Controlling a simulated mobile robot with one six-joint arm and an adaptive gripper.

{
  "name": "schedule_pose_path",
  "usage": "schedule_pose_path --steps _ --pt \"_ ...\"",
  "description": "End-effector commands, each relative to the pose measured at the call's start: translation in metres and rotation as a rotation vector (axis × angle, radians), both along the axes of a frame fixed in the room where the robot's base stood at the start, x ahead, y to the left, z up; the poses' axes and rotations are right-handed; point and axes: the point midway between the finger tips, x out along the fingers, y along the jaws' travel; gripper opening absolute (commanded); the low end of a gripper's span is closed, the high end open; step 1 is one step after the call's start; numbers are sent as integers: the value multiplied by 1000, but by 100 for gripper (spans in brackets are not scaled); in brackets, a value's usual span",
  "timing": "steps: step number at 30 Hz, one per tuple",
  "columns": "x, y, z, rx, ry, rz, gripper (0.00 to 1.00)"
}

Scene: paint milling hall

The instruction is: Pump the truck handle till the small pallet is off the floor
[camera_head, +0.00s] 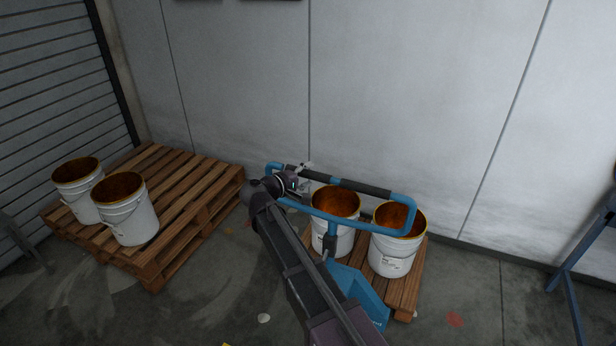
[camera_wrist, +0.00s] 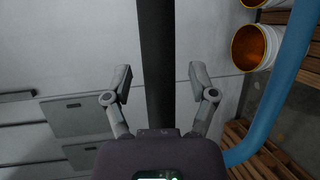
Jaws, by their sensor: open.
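The truck handle (camera_head: 411,214) is a blue loop with a black grip bar (camera_head: 350,184) across its far side. It rises from the blue truck body (camera_head: 358,288). The small pallet (camera_head: 404,294) is wooden, carries two white buckets and sits at the truck; the gap under it is too dark to judge. My gripper (camera_head: 303,172) is at the left part of the black bar. In the wrist view my gripper (camera_wrist: 159,82) has its fingers spread, and the bar (camera_wrist: 156,45) runs between them in the picture, with neither finger visibly touching it.
A larger wooden pallet (camera_head: 190,208) with two more buckets (camera_head: 125,208) stands at the left by a shutter (camera_head: 45,75). A grey wall (camera_head: 400,90) rises close behind the truck. A blue frame (camera_head: 578,262) stands at the far right.

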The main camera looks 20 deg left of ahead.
Motion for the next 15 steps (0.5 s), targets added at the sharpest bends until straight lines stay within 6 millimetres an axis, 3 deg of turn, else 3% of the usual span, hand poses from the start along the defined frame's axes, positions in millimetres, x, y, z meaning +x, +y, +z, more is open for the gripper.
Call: schedule_pose_path --steps 12,15 --pt "4 -2 -1 0 0 1 74" --pt "4 -2 -1 0 0 1 47"
